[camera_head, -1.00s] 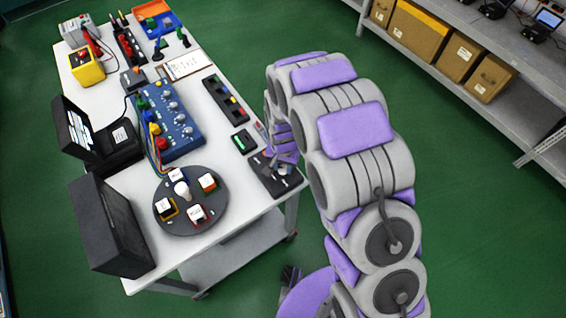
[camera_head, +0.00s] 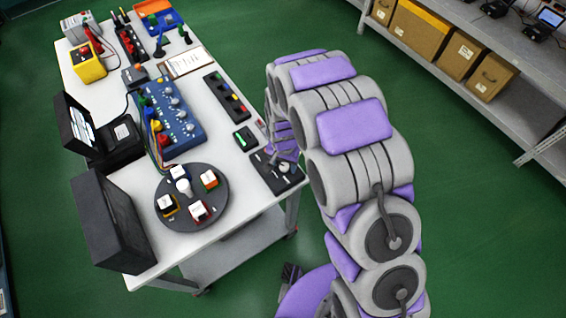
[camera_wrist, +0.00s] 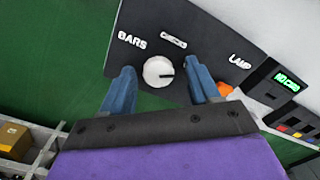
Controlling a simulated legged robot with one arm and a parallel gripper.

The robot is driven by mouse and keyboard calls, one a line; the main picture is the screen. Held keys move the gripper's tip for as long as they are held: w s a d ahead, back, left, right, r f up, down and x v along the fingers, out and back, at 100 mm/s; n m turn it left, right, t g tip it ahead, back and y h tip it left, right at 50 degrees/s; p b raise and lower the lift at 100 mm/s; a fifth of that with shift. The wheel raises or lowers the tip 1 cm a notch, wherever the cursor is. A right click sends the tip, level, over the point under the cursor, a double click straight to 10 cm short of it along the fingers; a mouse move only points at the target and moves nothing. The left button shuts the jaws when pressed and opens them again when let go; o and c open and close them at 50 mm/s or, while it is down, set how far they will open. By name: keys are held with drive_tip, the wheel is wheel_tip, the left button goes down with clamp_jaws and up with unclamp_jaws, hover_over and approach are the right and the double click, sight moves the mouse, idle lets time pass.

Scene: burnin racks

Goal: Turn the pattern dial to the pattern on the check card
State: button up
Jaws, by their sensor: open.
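The pattern dial (camera_wrist: 158,72) is a round white knob on a black panel (camera_wrist: 200,30). Printed labels sit around it: BARS at left, a small unreadable one above, LAMP at right. A dark mark on the knob points right. My gripper (camera_wrist: 160,86) is open, its two blue fingers on either side of the dial, apart from it as far as I can tell. In the head view the black panel (camera_head: 265,181) lies at the table's right corner, partly behind my gripper. I cannot make out a check card for certain; a clipboard (camera_head: 186,63) holds a white sheet.
A small green-lit display (camera_wrist: 287,82), seemingly reading NO CARD, is beside the panel. An orange part (camera_wrist: 224,89) shows near my right finger. A round turntable (camera_head: 217,203) with white-topped blocks, a blue knob box (camera_head: 183,130) and dark screens crowd the table (camera_head: 215,65).

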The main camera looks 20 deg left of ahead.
sight(284, 165)
drive_tip(key=shift+r, duration=0.1)
wheel_tip(284, 165, up, 17)
drive_tip(key=p, duration=0.2)
idle(0.3)
drive_tip(key=shift+w, duration=0.1)
idle(0.3)
drive_tip(key=s+d+r, duration=0.5)
drive_tip(key=d, duration=0.4)
drive_tip(key=s+d+r, duration=0.4)
drive_tip(key=d+r, duration=0.1)
drive_tip(key=d, duration=0.4)
drive_tip(key=s+d+r, duration=0.1)
drive_tip(key=s+d, duration=0.2)
drive_tip(key=s, duration=0.3)
drive_tip(key=s+d+r+g, duration=0.1)
drive_tip(key=s+d, duration=0.2)
drive_tip(key=s, duration=0.2)
drive_tip(key=s+d+b, duration=0.1)
drive_tip(key=s+d, duration=0.2)
drive_tip(key=s, duration=0.3)
drive_tip(key=shift+s+r+n+g, duration=0.35)
drive_tip(key=shift+r+n+g, duration=0.05)
